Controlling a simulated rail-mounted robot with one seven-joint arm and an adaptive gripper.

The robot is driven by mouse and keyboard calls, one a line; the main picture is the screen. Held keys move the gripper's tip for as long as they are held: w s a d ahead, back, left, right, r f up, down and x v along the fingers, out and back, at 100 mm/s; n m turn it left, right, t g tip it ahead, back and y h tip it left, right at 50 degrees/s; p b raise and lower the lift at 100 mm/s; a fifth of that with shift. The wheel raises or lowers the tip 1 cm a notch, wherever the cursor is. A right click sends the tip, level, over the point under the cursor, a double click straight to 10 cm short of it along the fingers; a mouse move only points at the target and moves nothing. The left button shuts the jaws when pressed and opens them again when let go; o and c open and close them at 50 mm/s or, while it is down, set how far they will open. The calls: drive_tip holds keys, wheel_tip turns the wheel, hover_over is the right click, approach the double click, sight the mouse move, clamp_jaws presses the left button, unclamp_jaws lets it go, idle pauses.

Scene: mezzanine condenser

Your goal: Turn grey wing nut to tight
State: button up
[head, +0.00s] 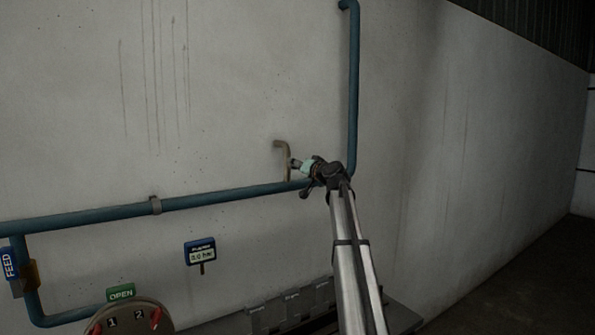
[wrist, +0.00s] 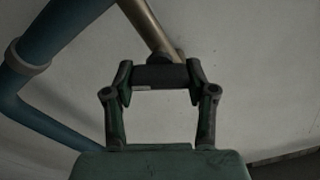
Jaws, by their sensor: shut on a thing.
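My gripper (head: 300,165) is at the wall, close to the blue pipe's corner, and it fills the middle of the wrist view (wrist: 158,84). Its two fingers are shut on the ends of a dark grey bar-shaped piece, which I take to be the grey wing nut (wrist: 160,76). A small pale mark shows on its lower left edge. A brass-coloured tube (wrist: 150,28) runs up and left behind the nut, touching or almost touching it in the picture. In the head view this bent tube (head: 282,150) stands just left of my gripper, and the nut cannot be made out there.
The blue pipe (head: 220,197) crosses the wall and rises at the right. A blue gauge (head: 201,252) hangs below it. A round panel (head: 150,313) with red handles and a green OPEN sign (head: 121,292) is lower left. Grey boxes (head: 292,304) stand below my arm.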

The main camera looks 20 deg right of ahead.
drive_tip(key=m, duration=0.4)
drive_tip(key=shift+d+m+b, duration=0.1)
drive_tip(key=shift+m+b, duration=0.2)
drive_tip(key=shift+b, duration=0.05)
drive_tip(key=m, duration=0.4)
drive_tip(key=shift+m+p, duration=0.3)
drive_tip(key=shift+p, duration=0.05)
drive_tip(key=m+p, duration=0.2)
drive_tip(key=m, duration=0.2)
drive_tip(key=shift+m, duration=0.3)
drive_tip(key=shift+w+f+m+p, duration=0.15)
drive_tip(key=shift+m+p, duration=0.95)
drive_tip(key=shift+m, duration=1.1)
drive_tip(key=o, duration=1.2)
drive_tip(key=shift+f, duration=0.1)
drive_tip(key=shift+c, duration=0.2)
drive_tip(key=shift+s, duration=0.2)
